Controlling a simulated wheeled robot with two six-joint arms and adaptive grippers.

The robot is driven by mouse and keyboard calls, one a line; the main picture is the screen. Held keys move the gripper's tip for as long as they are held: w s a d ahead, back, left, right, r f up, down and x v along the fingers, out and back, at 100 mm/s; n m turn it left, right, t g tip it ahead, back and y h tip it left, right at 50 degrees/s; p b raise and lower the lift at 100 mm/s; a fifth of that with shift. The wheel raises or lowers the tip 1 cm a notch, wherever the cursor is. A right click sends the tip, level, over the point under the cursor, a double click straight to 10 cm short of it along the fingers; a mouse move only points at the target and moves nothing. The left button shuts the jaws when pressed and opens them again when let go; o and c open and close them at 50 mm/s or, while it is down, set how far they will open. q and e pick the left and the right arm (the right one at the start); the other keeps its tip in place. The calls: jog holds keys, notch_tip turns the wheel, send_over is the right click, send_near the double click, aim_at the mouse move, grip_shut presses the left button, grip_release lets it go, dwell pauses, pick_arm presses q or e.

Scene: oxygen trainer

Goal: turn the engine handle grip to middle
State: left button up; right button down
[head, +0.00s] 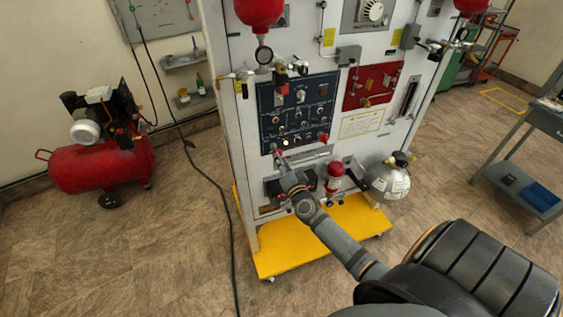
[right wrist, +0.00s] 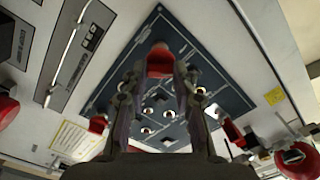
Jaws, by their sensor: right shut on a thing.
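The blue switch panel (head: 310,90) is on the front of the white trainer cabinet. My right gripper (head: 281,158) reaches up to the panel's lower left corner. In the right wrist view, my right gripper (right wrist: 161,75) is shut on a red grip (right wrist: 160,62), which I take to be the engine handle grip. The fingers cover its sides, and its exact angle is hard to tell. The blue panel (right wrist: 205,75) lies behind the fingers, with several round knobs and switches. My left gripper is out of view.
A red panel (head: 371,86) is to the right of the blue one. A small red cylinder (head: 335,170) and a silver round tank (head: 386,181) stand low on the yellow base (head: 350,222). A red compressor (head: 100,165) stands left. The floor between is open apart from a hose.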

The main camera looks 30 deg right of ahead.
jog(key=shift+m, duration=3.8)
jog(key=c, duration=1)
grip_release()
jog(key=shift+c, duration=0.2)
jog(key=v, duration=1.2)
